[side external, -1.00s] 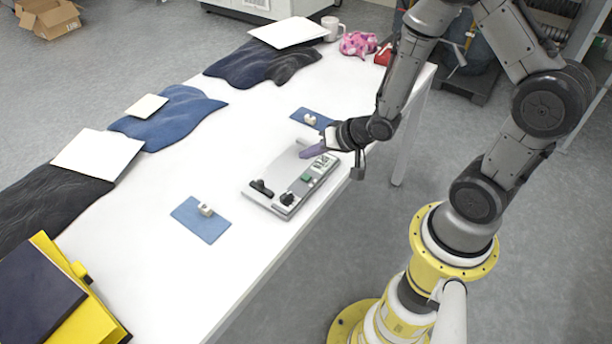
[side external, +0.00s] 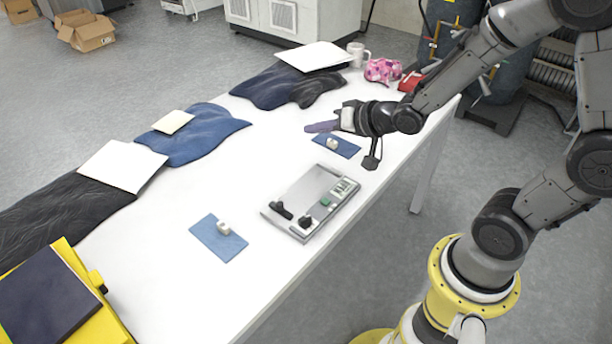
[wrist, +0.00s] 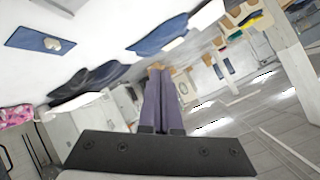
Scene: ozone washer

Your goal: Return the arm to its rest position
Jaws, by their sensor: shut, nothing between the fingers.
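My gripper (side external: 322,127) is in the air above the white table (side external: 165,255), pointing left in the side external view. Its purple-grey fingers are closed together with nothing between them. The grey control box (side external: 318,190) lies on the table below and to the left of my wrist, apart from the gripper.
Blue mats with small white pieces lie beyond the box (side external: 345,149) and left of it (side external: 205,238). Folded garments (side external: 205,140) with white sheets line the far edge. A mug (side external: 357,52), pink cloth (side external: 382,70) and red item (side external: 411,82) stand at the back right.

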